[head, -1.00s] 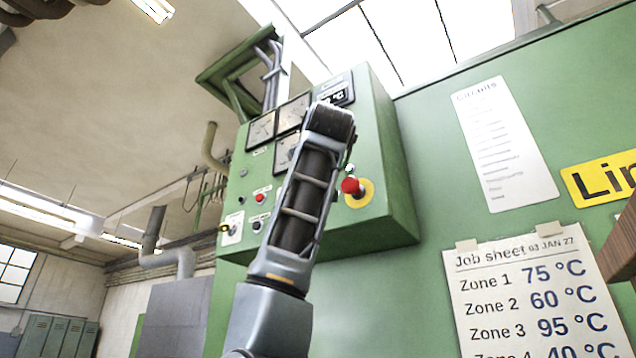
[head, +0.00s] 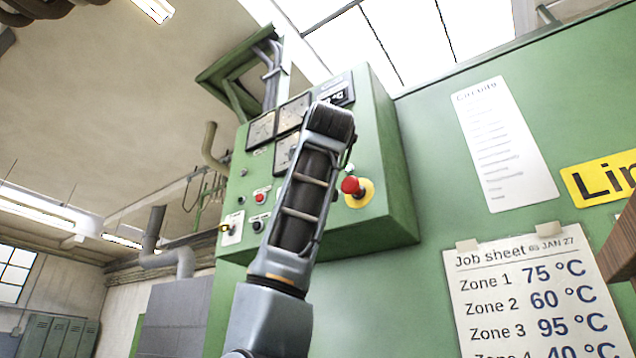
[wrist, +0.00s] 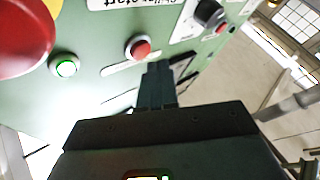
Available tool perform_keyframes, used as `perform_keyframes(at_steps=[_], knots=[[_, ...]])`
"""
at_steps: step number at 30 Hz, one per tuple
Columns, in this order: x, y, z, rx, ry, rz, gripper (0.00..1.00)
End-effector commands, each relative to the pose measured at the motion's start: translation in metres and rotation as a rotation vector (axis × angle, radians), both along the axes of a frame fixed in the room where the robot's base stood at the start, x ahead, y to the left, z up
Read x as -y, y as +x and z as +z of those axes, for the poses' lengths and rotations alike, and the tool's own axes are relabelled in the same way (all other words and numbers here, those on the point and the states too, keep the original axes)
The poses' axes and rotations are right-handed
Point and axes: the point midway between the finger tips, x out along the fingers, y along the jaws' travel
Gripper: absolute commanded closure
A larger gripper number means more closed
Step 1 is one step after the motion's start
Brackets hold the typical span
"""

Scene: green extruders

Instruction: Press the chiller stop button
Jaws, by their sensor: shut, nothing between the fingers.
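A small red push button (head: 259,198) is on the front of the green control box, left of my arm in the head view. In the wrist view, which is upside down, the red button (wrist: 139,48) sits in a pale collar near the top middle. A pale label strip lies beside it, too washed out to read. My gripper (wrist: 156,72) is shut and empty, its fingertips just below and right of that button in the picture. Whether they touch the panel I cannot tell. In the head view my forearm hides the gripper.
A large red mushroom button (head: 352,187) on a yellow disc is right of my arm, with a small lamp (wrist: 65,66), lit green, near it. An upside-down label reads "Chiller start".

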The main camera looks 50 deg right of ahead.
Motion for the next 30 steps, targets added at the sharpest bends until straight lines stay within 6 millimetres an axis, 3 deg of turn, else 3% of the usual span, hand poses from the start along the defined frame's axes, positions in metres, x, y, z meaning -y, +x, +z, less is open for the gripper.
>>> perform_keyframes(at_steps=[30], knots=[[0.0081, -0.0001, 0.0003, 0.001, 0.0, -0.001, 1.0]])
